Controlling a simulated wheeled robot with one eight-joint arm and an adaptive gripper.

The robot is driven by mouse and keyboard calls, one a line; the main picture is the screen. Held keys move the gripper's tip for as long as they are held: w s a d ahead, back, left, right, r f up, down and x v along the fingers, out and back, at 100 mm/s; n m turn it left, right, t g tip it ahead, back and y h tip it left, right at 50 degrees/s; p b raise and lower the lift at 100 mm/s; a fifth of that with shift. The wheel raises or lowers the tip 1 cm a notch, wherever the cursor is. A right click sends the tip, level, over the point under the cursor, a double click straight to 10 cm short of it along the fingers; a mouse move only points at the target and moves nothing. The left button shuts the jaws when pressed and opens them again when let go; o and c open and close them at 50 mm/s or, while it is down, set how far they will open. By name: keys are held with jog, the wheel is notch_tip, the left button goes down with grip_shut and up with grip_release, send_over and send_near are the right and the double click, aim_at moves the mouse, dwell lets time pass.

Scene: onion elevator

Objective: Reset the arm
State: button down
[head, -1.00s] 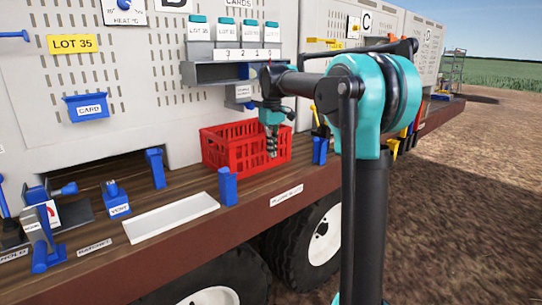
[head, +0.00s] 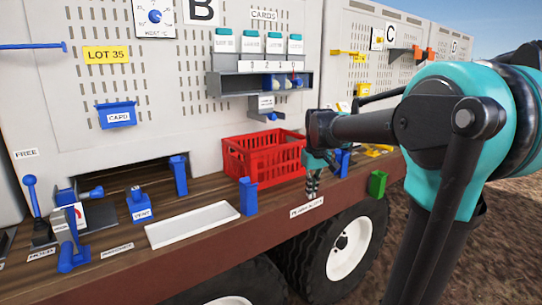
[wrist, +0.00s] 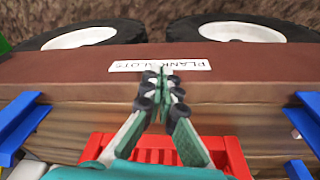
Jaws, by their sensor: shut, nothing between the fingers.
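My arm reaches in from the right of the head view. My gripper (head: 312,185) points down in front of the deck edge, just right of the red crate. In the wrist view my gripper (wrist: 163,80) has its fingertips together with nothing between them, over the plank slot label (wrist: 158,66). The label also shows in the head view (head: 307,207), on the brown deck edge below the fingertips. The red crate (head: 240,165) stands on the deck behind the gripper; part of its right side is near my wrist.
Blue posts (head: 249,197) stand along the deck edge, with another blue post (head: 179,176) farther left. A white tray (head: 192,224) lies on the deck. A green bracket (head: 377,184) is right of my gripper. A card shelf (head: 225,84) is on the wall above the crate.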

jog(key=s+d+f+m+t, duration=0.1)
jog(key=s+d+f+m, duration=0.1)
jog(key=s+f, duration=0.8)
jog(key=s+d+f+m+t, duration=0.1)
jog(key=s+d+f+m, duration=0.1)
jog(key=s+f, duration=0.8)
jog(key=shift+s+d+f, duration=0.3)
jog(key=shift+s+d, duration=0.2)
jog(key=shift+s, duration=0.25)
jog(key=c, duration=2.3)
grip_release()
